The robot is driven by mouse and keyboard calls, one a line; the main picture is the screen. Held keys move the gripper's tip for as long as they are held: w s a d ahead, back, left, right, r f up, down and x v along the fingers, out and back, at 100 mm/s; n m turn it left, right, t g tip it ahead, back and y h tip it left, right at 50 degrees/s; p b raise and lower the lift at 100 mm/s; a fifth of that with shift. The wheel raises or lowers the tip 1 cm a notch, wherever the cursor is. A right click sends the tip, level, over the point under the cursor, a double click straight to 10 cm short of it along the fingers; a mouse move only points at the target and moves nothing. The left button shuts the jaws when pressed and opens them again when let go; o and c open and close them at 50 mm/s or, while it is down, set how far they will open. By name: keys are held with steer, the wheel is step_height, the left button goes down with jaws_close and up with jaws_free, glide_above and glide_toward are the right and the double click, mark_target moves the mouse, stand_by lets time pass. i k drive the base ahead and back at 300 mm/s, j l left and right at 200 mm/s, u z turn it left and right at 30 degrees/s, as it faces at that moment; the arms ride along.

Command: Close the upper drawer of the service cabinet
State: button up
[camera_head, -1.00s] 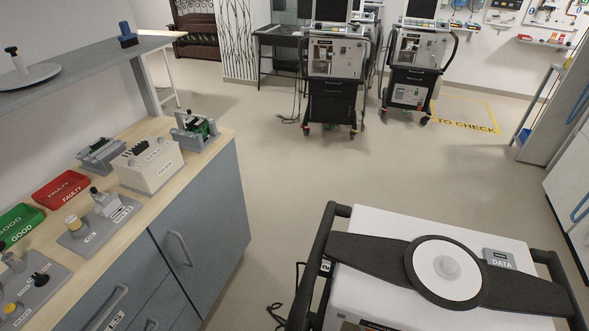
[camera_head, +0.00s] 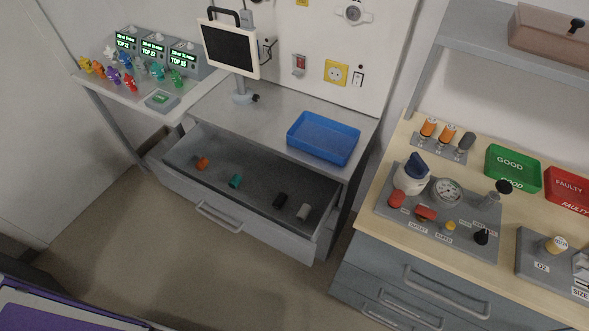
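The upper drawer (camera_head: 262,224) of the grey service cabinet (camera_head: 273,118) is pulled open in the head view. Its bar handle (camera_head: 219,216) is on the front panel, left of the middle. Inside lie an orange piece (camera_head: 202,163), a teal piece (camera_head: 235,181), a black piece (camera_head: 280,200) and a light grey piece (camera_head: 304,211). A blue tray (camera_head: 323,138) and a monitor on a stand (camera_head: 231,50) are on the cabinet top. My gripper is not in view.
A wooden-topped workbench (camera_head: 365,221) with gauges, knobs and green and red trays stands to the right. A side table (camera_head: 126,92) with displays and coloured fittings is at the left. The floor (camera_head: 180,262) before the drawer is clear. A purple-topped thing (camera_head: 50,311) fills the lower left corner.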

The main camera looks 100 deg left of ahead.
mark_target(264, 174)
steer(key=l+u, duration=0.1)
steer(key=u, duration=1.95)
steer(key=k+j+u, duration=0.15)
steer(key=k+u, duration=0.3)
steer(key=k, duration=0.3)
